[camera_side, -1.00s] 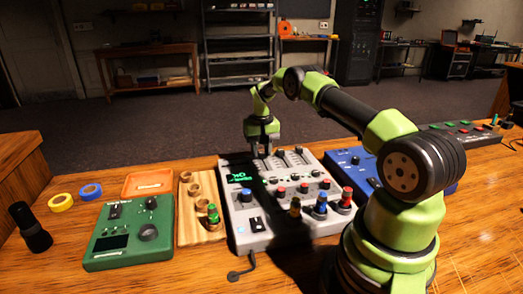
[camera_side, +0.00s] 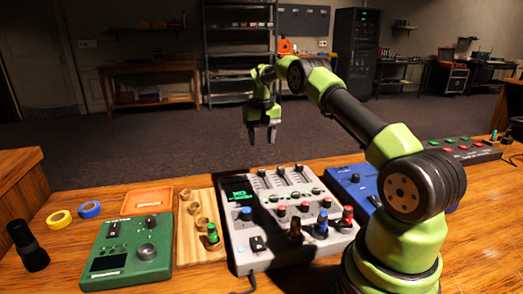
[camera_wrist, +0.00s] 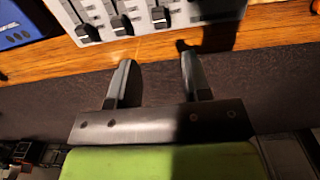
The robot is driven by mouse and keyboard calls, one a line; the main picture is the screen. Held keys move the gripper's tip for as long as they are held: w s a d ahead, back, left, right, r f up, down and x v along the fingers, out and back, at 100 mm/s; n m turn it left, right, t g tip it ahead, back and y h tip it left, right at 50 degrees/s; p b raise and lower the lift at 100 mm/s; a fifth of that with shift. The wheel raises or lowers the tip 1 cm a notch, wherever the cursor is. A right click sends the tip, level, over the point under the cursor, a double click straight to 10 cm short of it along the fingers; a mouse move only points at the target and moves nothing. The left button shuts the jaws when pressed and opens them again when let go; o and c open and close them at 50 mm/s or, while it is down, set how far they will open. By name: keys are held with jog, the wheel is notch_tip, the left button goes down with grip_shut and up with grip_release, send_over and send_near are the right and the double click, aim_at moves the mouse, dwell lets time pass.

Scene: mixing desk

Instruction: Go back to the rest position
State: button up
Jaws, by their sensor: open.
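My gripper (camera_side: 262,134) is raised in the air beyond the far edge of the desk, above and behind the grey mixer (camera_side: 262,210). Its two fingers are apart and nothing is between them. In the wrist view my gripper (camera_wrist: 155,80) also shows open and empty, with the desk's far edge and the mixer's slider end (camera_wrist: 120,18) ahead of the fingertips. The mixer has black sliders at its far end, a small green display (camera_side: 239,195), and several coloured knobs and plugs near its front right.
Left of the mixer are a wooden holder (camera_side: 190,245) with a green plug (camera_side: 212,234), a green box (camera_side: 130,255), an orange tray (camera_side: 147,200), tape rolls (camera_side: 59,219) and a black cylinder (camera_side: 28,246). A blue unit (camera_side: 347,180) sits right. The air around my gripper is clear.

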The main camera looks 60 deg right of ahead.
jog(key=shift+r, duration=0.2)
jog(key=s+a+r+n+t, duration=0.1)
jog(key=s+a+r+t, duration=0.15)
jog(key=a+r, duration=0.65)
jog(key=s+a+r+n+t, duration=0.1)
jog(key=s+a+r+n, duration=0.15)
jog(key=a+r, duration=0.65)
jog(key=s+a+t+y, duration=0.1)
jog(key=s+a+t, duration=0.1)
jog(key=s+a, duration=0.3)
jog(key=s+a+f+n+t+y, duration=0.1)
jog(key=s+a, duration=0.4)
jog(key=s, duration=0.7)
jog(key=shift+s+f+t, duration=0.15)
jog(key=shift+s+t, duration=0.05)
jog(key=shift+t, duration=0.15)
jog(key=shift+o, duration=0.4)
jog(key=shift+n, duration=0.25)
dwell(0.9)
